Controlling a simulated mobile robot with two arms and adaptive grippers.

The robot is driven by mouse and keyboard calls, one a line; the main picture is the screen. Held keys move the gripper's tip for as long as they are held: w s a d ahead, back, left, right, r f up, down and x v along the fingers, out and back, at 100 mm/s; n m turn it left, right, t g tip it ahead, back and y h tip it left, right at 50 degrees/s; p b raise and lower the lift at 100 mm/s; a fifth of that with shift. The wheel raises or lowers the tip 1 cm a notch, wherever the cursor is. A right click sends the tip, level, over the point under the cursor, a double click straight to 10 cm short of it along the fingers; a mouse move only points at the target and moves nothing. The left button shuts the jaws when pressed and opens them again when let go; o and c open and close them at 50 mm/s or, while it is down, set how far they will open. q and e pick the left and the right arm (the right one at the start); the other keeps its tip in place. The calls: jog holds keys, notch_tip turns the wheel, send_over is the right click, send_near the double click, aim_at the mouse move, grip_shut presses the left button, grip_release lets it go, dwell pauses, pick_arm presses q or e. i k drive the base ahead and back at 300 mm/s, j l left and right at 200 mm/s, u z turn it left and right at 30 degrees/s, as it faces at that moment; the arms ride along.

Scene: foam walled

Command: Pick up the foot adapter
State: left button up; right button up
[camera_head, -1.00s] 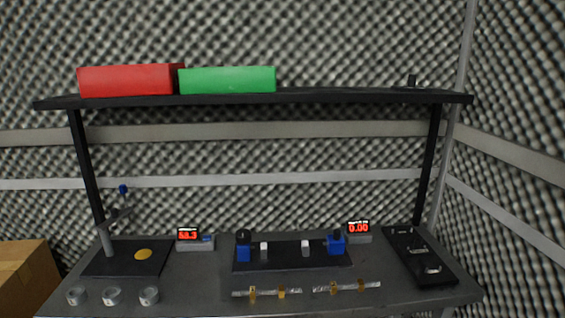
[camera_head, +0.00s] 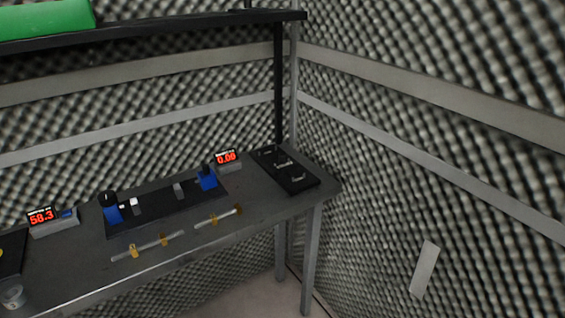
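I cannot tell for certain which item is the foot adapter. A black tray (camera_head: 306,184) at the right end of the workbench holds several small dark and metallic parts, including one near its front (camera_head: 296,172); they are too small to make out. A dark block with two blue fixtures, left (camera_head: 112,214) and right (camera_head: 208,181), lies at mid-bench. Neither of my grippers is in view.
The grey workbench (camera_head: 262,205) carries two red-digit displays, left (camera_head: 41,217) and right (camera_head: 226,157). Bars with brass-coloured clips (camera_head: 134,251) lie along its front edge. Foam walls close the right corner.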

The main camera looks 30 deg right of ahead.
aim_at(281, 164)
jog(key=i+l+z, duration=0.35)
jog(key=i+z, duration=0.2)
jog(key=z, duration=0.15)
jog(key=i+l+z, duration=0.1)
jog(key=i+z, duration=0.25)
